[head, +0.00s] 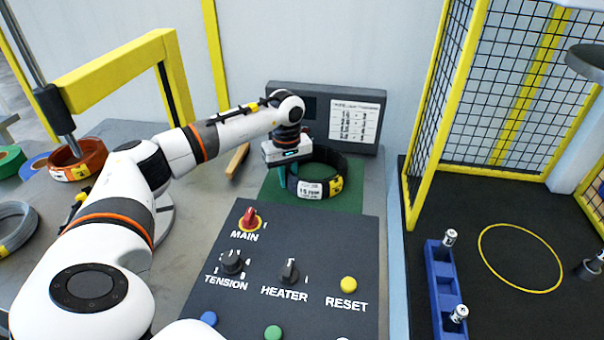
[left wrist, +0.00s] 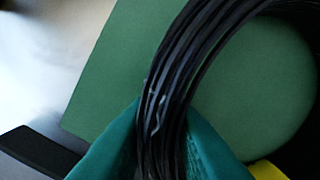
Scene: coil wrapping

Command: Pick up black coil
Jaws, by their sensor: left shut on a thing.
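The black coil (head: 345,166) lies on the green mat (head: 350,198) in front of the dark display box. A white and yellow label is on its near side. My left gripper (head: 286,172) is at the coil's left side, its teal fingers around the coil's band. In the left wrist view the black coil (left wrist: 185,80) runs up between the two teal fingertips (left wrist: 165,145), and the gripper is shut on it. The green mat (left wrist: 110,90) shows under and inside the coil. My right gripper is not in view.
A control panel (head: 215,295) with knobs and buttons stands in front of the mat. The display box (head: 285,92) is behind. Orange, blue, green and grey coils lie at the left. A yellow-framed mesh cage (head: 425,150) and a blue rack (head: 446,290) are at the right.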

